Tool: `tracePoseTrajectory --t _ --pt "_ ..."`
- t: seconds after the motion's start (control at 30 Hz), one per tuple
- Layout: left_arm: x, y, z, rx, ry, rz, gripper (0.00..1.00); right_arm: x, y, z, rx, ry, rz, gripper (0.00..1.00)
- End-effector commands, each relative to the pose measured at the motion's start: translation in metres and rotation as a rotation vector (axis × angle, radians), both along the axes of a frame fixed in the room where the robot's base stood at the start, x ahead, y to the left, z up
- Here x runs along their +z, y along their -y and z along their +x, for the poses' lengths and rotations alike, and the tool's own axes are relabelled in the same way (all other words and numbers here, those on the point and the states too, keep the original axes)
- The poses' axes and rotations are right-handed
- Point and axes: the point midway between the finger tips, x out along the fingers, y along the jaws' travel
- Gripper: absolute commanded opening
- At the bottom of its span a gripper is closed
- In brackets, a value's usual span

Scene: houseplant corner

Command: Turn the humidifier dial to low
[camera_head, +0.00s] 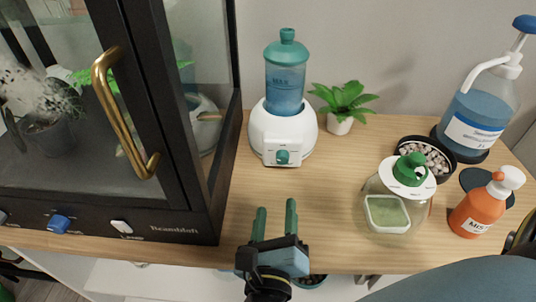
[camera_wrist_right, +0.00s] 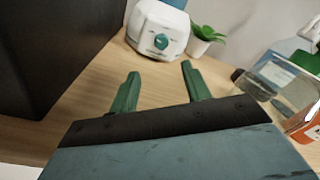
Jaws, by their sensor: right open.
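The humidifier (camera_head: 283,128) has a white round base and a blue-teal tank. It stands at the back of the wooden table, right of the cabinet. Its teal dial (camera_head: 283,156) is on a white front panel; the dial also shows in the right wrist view (camera_wrist_right: 161,42). The dial's setting is too small to read. My right gripper (camera_head: 275,218) is open and empty over the front of the table. Its two green fingers point toward the humidifier, apart from the dial. In the right wrist view the fingers (camera_wrist_right: 158,85) show the dial between and beyond them. My left gripper is not in view.
A black cabinet (camera_head: 185,231) with a brass handle (camera_head: 122,115) stands at left. A small plant (camera_head: 342,105) is right of the humidifier. A green-lidded jar (camera_head: 398,200), an orange bottle (camera_head: 483,208) and a blue pump bottle (camera_head: 478,115) stand at right. Table between gripper and humidifier is clear.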

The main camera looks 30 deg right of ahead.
Motion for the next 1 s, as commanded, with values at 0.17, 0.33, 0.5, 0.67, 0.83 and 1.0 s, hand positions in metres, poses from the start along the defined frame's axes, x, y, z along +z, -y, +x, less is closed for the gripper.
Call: tracePoseTrajectory --t 0.17,0.33,0.5,0.67,0.83,1.0 --pt "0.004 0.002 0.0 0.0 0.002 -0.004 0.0 0.001 0.015 0.021 -0.001 0.006 -0.003 0.48" --pt "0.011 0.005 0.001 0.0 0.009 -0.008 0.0 0.001 0.036 0.052 -0.001 0.005 -0.006 0.48" --pt "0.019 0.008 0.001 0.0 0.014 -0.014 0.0 0.0 0.055 0.08 0.001 0.005 -0.006 0.48" --pt "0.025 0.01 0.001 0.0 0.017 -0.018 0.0 0.0 0.067 0.098 0.002 0.003 -0.007 0.48" --pt "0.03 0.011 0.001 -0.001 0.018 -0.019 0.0 0.0 0.073 0.106 0.001 0.001 -0.005 0.48" --pt "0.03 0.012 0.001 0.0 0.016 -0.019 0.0 0.0 0.073 0.107 0.002 0.0 -0.005 0.48"
